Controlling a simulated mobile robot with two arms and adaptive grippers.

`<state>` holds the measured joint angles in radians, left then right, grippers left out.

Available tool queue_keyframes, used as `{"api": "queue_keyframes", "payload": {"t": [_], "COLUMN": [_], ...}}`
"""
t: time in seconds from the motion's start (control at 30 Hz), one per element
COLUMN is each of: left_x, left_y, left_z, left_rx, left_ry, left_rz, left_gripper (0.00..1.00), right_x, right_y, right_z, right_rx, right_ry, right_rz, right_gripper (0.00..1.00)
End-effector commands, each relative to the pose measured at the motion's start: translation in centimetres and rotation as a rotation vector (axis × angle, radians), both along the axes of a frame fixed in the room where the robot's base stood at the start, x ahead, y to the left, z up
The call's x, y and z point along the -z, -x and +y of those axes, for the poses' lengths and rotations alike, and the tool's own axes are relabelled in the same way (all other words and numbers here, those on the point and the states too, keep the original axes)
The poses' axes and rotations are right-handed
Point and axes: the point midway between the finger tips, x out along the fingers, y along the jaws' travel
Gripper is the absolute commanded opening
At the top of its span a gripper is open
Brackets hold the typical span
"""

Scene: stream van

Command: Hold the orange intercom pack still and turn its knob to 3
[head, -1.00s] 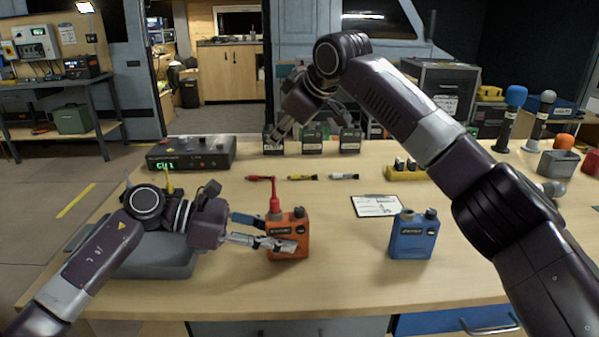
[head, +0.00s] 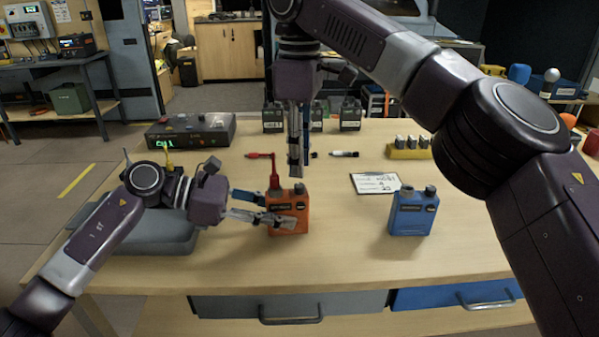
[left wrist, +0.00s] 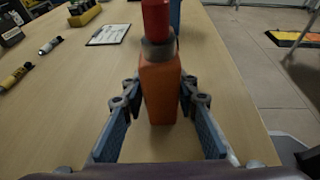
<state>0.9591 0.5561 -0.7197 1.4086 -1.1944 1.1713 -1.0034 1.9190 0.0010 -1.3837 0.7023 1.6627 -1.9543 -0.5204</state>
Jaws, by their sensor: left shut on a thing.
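The orange intercom pack (head: 291,214) stands upright on the table in the head view, with a red plug-like stalk (head: 274,175) at its top left. A small dark knob (head: 299,188) is at its top right; its setting is too small to read. My left gripper (head: 270,210) is shut on the pack's sides. In the left wrist view the pack (left wrist: 161,92) sits between both fingers, the red stalk (left wrist: 156,20) rising above. My right gripper (head: 296,168) points down just above the knob, apart from it. Its fingers overlap from this side, so their opening is unclear.
A blue pack (head: 413,213) stands to the right, with a clipboard (head: 376,183) behind it. A grey tray (head: 165,238) lies under my left arm. A green-lit box (head: 191,131) and several dark packs stand at the back. The front table strip is clear.

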Motion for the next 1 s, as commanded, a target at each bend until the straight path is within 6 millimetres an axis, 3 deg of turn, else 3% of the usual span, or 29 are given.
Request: {"api": "queue_keyframes", "payload": {"t": [0.53, 1.0], "left_x": [0.0, 0.1], "left_y": [0.0, 0.0], "left_z": [0.0, 0.0], "left_rx": [0.000, 0.000], "left_ry": [-0.001, -0.001], "left_rz": [0.000, 0.000], "left_gripper": [0.00, 0.00], "right_x": [4.6, 4.5], "right_y": [0.1, 0.1], "right_z": [0.0, 0.1], "right_rx": [-0.001, -0.493], "right_ry": [-0.001, -0.006], "right_rz": [0.003, 0.003], "right_gripper": [0.25, 0.25]}}
